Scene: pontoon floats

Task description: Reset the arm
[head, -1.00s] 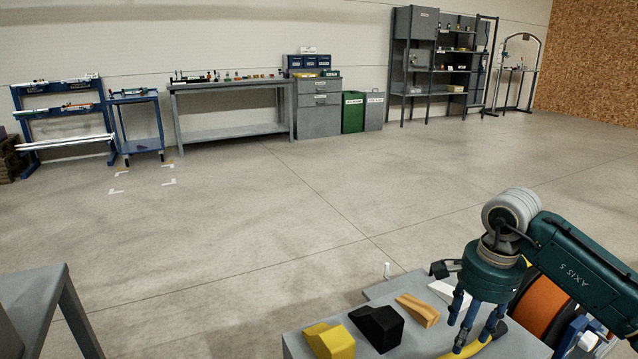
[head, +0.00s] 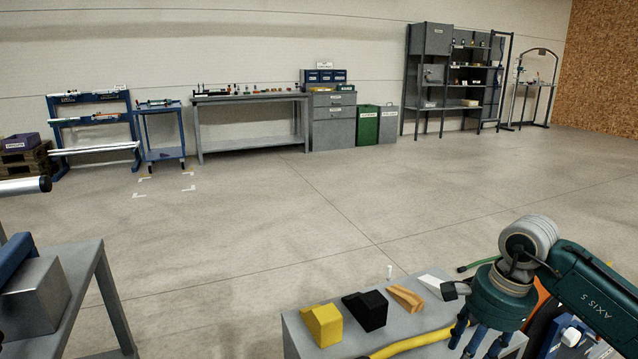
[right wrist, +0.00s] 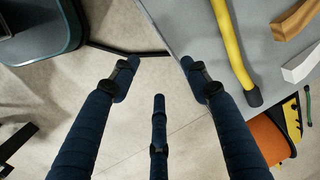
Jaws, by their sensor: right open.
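My right arm comes in from the right in the head view. Its dark teal wrist carries the right gripper (head: 473,347), whose blue fingers point down at the right part of a grey bench top (head: 412,320). In the right wrist view the three fingers of this gripper (right wrist: 158,82) are spread apart. Nothing is between them, and bare floor shows beyond. A yellow hose (right wrist: 230,45) lies on the bench beside the right finger, and it also shows in the head view (head: 405,344). My left gripper is not in view.
A yellow block (head: 322,326), a black block (head: 366,311) and a wooden wedge (head: 405,298) stand on the bench. An orange reel (right wrist: 268,138) is close by. Another grey table (head: 85,262) is at left. The middle floor is clear; workbenches and shelves line the wall.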

